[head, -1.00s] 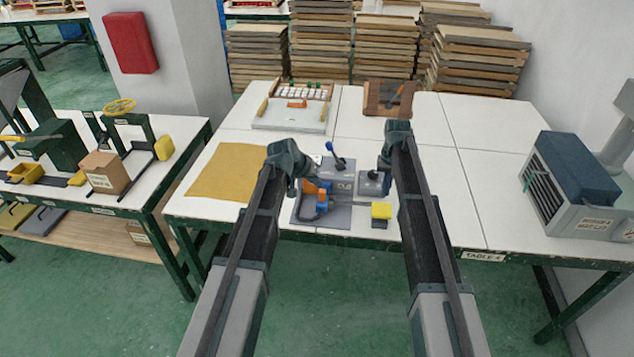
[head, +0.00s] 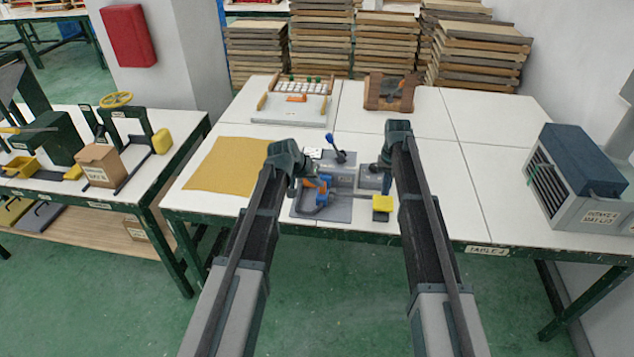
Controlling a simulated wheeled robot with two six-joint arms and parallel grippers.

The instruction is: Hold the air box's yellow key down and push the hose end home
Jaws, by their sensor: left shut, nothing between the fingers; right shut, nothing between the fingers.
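The air box (head: 338,180) is a grey unit on a grey base plate (head: 338,213) near the front edge of the white table. A lever with a blue knob (head: 330,138) stands up at its back. The yellow key (head: 382,203) is a block at its front right, with nothing on it. A blue and orange piece (head: 322,196), perhaps the hose end, lies at the left of the plate. My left gripper (head: 303,166) is shut and empty above the box's left side. My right gripper (head: 381,166) is shut and empty behind the yellow key, apart from it.
A mustard mat (head: 226,165) lies left of the box. A tray with small parts (head: 290,108) and a wooden rack (head: 390,93) stand behind. A grey-blue machine (head: 577,176) stands at the right.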

